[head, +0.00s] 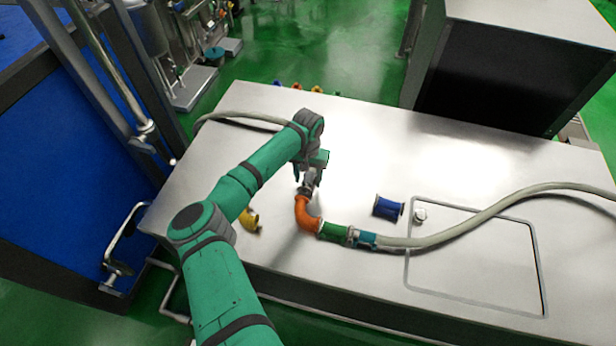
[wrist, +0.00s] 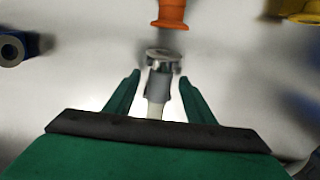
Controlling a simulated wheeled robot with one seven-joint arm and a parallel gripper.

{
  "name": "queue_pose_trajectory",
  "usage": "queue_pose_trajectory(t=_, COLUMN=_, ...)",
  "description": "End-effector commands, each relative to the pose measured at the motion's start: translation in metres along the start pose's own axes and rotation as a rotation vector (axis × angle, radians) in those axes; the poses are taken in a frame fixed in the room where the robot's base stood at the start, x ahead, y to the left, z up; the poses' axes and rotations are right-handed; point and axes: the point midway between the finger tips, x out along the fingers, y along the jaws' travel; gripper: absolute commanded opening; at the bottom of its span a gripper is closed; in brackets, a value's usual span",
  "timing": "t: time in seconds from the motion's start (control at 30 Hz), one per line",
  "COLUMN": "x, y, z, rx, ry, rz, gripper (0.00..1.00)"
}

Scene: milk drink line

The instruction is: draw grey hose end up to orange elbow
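The grey hose end (wrist: 158,84), with a metal flange, lies between the fingers of my gripper (wrist: 159,78) in the wrist view. A gap shows on each side of it, so the fingers look open around it. The orange elbow (wrist: 172,12) is just beyond the flange, roughly in line, with a small gap between them. In the head view my gripper (head: 312,168) is above the hose end (head: 308,183), close to the upper mouth of the orange elbow (head: 303,212). The grey hose (head: 245,115) runs in from the left and passes behind my arm.
The elbow joins a green piece (head: 334,231), a teal piece (head: 364,239) and another hose (head: 480,218) running right. A blue spool (head: 388,207) lies to the right and a yellow fitting (head: 250,218) to the left.

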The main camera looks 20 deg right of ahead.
Motion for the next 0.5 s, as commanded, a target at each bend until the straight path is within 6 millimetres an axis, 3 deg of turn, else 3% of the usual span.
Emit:
queue_pose_trajectory(t=0.03, x=0.0, y=0.0001, z=0.0, rx=0.0, ry=0.0, rz=0.0, gripper=0.38)
queue_pose_trajectory(t=0.2, x=-0.0001, y=0.0, z=0.0, rx=0.0, ry=0.0, rz=0.0, gripper=0.0)
queue_pose_trajectory(t=0.5, x=0.0, y=0.0, z=0.0011, rx=0.0, ry=0.0, rz=0.0, gripper=0.0)
